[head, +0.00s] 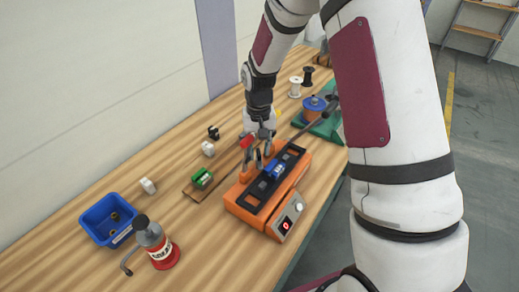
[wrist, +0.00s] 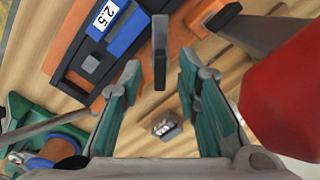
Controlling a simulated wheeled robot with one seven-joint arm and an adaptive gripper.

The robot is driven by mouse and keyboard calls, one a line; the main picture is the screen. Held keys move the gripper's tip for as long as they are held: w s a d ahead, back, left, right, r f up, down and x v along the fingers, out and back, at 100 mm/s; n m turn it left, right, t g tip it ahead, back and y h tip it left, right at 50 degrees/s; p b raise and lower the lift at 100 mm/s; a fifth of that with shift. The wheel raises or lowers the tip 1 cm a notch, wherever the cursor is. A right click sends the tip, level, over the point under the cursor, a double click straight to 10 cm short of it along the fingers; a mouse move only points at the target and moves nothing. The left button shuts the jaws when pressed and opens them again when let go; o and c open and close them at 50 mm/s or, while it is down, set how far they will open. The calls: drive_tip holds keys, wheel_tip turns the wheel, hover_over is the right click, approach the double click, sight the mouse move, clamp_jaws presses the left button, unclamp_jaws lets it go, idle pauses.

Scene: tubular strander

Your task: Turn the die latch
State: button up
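The orange machine (head: 245,206) stands on the bench with a blue die block (head: 275,170) in its dark channel. In the wrist view the blue block (wrist: 122,32) carries a "2.5" label. A dark upright bar (wrist: 160,62), which looks like the die latch, stands beside the block at the channel's edge. My gripper (head: 260,150) is low over the machine's far left side. In the wrist view my gripper (wrist: 160,78) is open, its teal-padded fingers on either side of the bar with visible gaps. The bar's lower end and any contact cannot be made out.
A red handle (wrist: 285,90) on a grey shaft is close to the right finger. A green block (head: 202,178) lies on a board left of the machine. A blue bin (head: 103,222) and a red-and-grey can (head: 160,245) stand at front left. Spools (head: 295,87) stand behind.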

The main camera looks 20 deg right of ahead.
sight(258, 153)
drive_tip(key=shift+f, duration=0.4)
drive_tip(key=shift+c, duration=0.2)
clamp_jaws()
drive_tip(key=shift+a+m, duration=0.1)
drive_tip(key=shift+m, duration=1.4)
drive_tip(key=shift+o, duration=0.2)
unclamp_jaws()
wheel_tip(258, 153, up, 12)
